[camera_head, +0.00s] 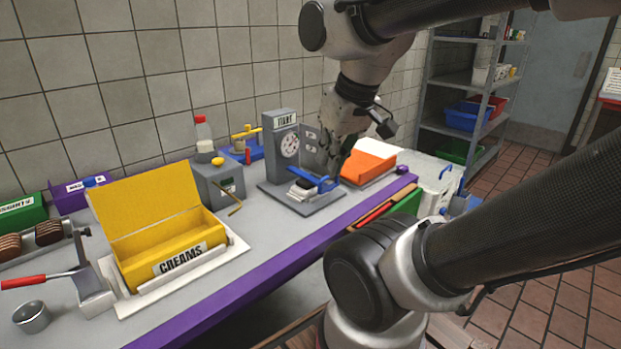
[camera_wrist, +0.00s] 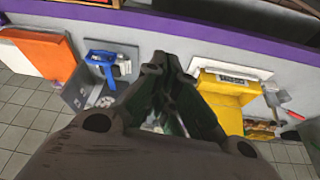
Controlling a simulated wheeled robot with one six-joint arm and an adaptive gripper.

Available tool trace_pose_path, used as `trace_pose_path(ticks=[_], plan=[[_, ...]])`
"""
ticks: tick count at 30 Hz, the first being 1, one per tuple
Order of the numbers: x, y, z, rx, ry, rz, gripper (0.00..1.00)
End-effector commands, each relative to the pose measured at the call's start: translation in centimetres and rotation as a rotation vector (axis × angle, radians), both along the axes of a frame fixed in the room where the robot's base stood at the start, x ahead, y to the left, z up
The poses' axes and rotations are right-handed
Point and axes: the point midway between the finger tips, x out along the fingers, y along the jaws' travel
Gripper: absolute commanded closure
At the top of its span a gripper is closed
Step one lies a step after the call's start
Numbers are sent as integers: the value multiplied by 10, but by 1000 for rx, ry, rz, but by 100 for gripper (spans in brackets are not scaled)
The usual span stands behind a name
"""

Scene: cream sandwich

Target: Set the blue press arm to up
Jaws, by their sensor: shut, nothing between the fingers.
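The blue press arm (camera_head: 322,184) belongs to a grey press (camera_head: 283,125) with a round dial on its upright. The arm lies low and roughly level over a small light item on the press base. In the wrist view, the blue press arm (camera_wrist: 101,60) is left of my fingers. My gripper (camera_head: 334,168) is just above and behind the arm's free end in the head view, pointing down. In the wrist view my gripper (camera_wrist: 165,66) has its fingers together, with nothing held.
An orange wedge-shaped box (camera_head: 369,163) stands right of the press. A grey box with a bent brass lever (camera_head: 235,205) and the yellow CREAMS box (camera_head: 178,241) are to its left. The purple counter edge (camera_head: 262,283) runs along the front. A tiled wall stands behind.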

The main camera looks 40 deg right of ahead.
Motion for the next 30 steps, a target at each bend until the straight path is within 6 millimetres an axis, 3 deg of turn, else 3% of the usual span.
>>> trace_pose_path(ticks=[1,6,11,22,26,30], plan=[[0,0,0,0,0,0,95],[-1,-13,-11,2,55,-64,66],[17,-43,-30,34,187,-209,66],[112,-135,-73,290,257,-965,66],[144,-145,-64,381,182,-1188,66],[151,-146,-60,436,149,-1325,66]])
